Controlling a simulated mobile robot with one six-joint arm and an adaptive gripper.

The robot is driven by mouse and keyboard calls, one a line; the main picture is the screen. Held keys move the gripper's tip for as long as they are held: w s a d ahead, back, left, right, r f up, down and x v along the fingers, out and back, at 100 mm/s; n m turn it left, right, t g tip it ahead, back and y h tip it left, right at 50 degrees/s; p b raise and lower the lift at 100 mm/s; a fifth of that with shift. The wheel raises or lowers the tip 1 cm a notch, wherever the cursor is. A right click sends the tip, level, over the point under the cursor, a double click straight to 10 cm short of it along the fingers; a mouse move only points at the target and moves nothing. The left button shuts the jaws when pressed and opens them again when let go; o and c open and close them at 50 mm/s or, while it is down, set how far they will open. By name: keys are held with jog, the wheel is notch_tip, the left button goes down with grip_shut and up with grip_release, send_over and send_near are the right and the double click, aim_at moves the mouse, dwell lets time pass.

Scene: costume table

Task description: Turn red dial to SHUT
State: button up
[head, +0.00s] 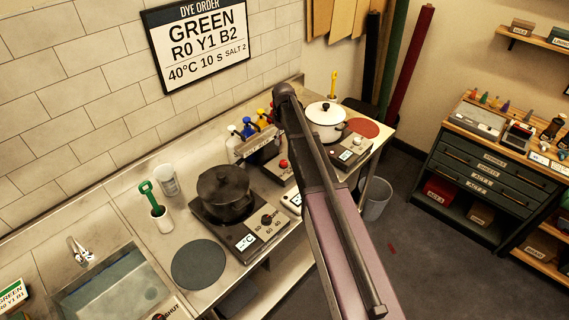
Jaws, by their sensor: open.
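A red dial (158,317) is partly visible at the bottom edge of the head view, in front of the sink. The word SHUT (170,311) is printed beside it; the rest of its panel is cut off. I cannot tell where the dial points. My arm rises from the bottom across the middle of the view and bends near the wall. My gripper cannot be made out in this view.
The steel counter holds a sink (115,291), a grey round mat (199,265), a black pot (226,194) on a hot plate, a cup with a green-handled tool (147,190), a clear beaker (168,180) and a white pot (326,122). Several coloured bottles (249,126) stand along the wall.

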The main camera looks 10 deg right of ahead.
aim_at(284, 161)
jog(key=shift+f+b, duration=5.65)
jog(key=shift+f, duration=0.35)
grip_shut()
jog(key=shift+d, duration=0.15)
